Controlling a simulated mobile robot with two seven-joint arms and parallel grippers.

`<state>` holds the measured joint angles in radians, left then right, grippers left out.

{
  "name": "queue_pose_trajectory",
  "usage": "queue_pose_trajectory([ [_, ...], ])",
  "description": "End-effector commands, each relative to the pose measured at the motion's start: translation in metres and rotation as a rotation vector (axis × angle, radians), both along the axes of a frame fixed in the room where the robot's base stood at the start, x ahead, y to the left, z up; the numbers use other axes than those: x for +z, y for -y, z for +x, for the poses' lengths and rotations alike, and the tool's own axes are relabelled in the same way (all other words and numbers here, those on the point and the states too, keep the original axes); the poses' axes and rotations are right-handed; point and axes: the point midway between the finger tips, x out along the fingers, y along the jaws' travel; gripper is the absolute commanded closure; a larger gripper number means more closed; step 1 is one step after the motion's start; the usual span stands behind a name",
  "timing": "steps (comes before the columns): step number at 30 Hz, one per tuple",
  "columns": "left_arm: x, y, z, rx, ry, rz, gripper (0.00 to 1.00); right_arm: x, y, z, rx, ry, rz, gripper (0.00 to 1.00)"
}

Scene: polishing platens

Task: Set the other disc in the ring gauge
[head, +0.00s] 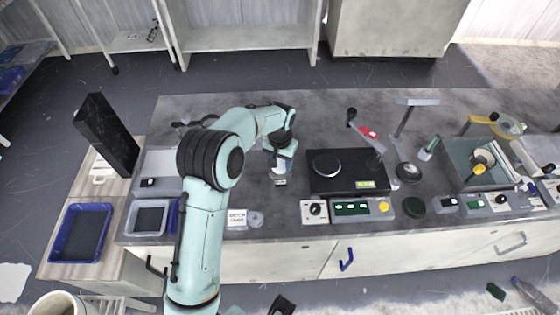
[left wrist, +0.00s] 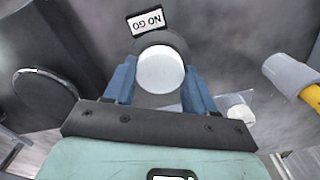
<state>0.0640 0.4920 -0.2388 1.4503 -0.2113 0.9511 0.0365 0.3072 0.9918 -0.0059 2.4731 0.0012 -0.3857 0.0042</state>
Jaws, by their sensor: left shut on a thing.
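My left gripper (head: 279,160) reaches down over the bench, left of the black hot plate. In the left wrist view its blue fingers (left wrist: 160,92) are shut on a pale round disc (left wrist: 160,69). A dark grey ring, the ring gauge (left wrist: 176,40), shows behind the disc, with a NO GO tag (left wrist: 145,22) at its edge. Whether the disc sits inside the ring or above it, I cannot tell. In the head view the tag (head: 280,182) shows just below the gripper. My right gripper is not clearly seen.
The black hot plate (head: 345,171) stands close to the right of the gripper. A small grey round piece (head: 256,219) lies beside a white label card (head: 237,218) near the front edge. A blue tray (head: 63,264) is at left. Instruments crowd the right.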

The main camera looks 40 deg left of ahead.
Motion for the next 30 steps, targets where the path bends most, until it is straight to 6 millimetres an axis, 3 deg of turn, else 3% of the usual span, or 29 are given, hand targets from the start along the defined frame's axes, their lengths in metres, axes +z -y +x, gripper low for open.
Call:
queue_pose_trajectory([
  [30,-0.0077,0.0,0.0,0.0,0.0,0.0,0.77,-0.0007,0.0,-0.0002,0.0,0.0,0.0,0.3],
])
